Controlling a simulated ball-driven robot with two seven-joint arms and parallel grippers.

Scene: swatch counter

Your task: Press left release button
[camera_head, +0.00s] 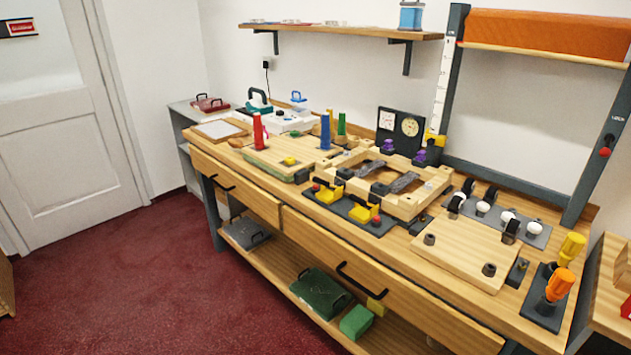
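A dark base plate (345,206) lies at the front edge of the counter, in front of a wooden frame. It carries two yellow clamp-like blocks, the left one (328,193) and the right one (363,210). A small red button (316,187) sits at the left end of the plate, and another red button (376,220) sits at its right end. Which part is named the left release button is not labelled; the left red one fits. Neither of my grippers is in view, and nothing touches the buttons.
The wooden frame (432,190) stands behind the plate. To its left are red (258,132) and blue (325,131) upright handles. A pale board (470,252) and orange-handled tool (558,285) are at right. Drawer handles (355,279) stick out in front. Red floor at left is clear.

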